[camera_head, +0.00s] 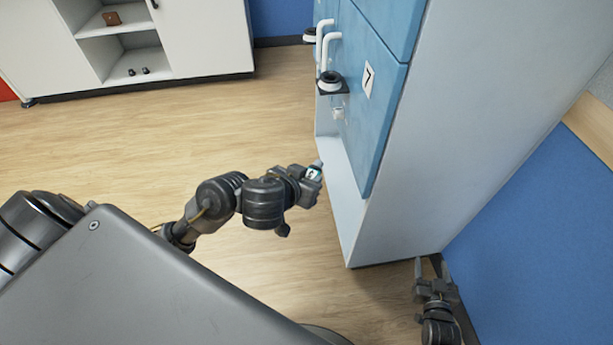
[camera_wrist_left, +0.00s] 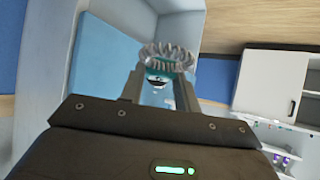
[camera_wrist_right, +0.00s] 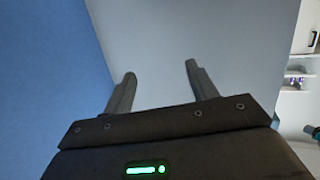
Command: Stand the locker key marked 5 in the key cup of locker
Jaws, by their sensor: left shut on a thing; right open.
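My left gripper (camera_head: 316,180) is shut on the locker key (camera_head: 314,173), a small teal and white tag. Its mark is too small to read surely. In the left wrist view the key (camera_wrist_left: 158,78) sits between the fingers, with a ribbed coil band (camera_wrist_left: 168,52) above it. A black key cup (camera_head: 331,84) juts from the blue locker door marked 7 (camera_head: 369,79); another black cup (camera_head: 310,35) is farther back. The left gripper is below and apart from both cups. No cup's number is readable except the door's 7. My right gripper (camera_head: 432,268) is open and empty beside the locker.
The tall white locker cabinet (camera_head: 460,130) has pale handles (camera_head: 326,45) and a white lock (camera_head: 338,113). A blue panel (camera_head: 535,200) stands close to the right gripper. A white cupboard (camera_head: 205,40) with shelves is at the back. The wooden floor (camera_head: 150,140) between is clear.

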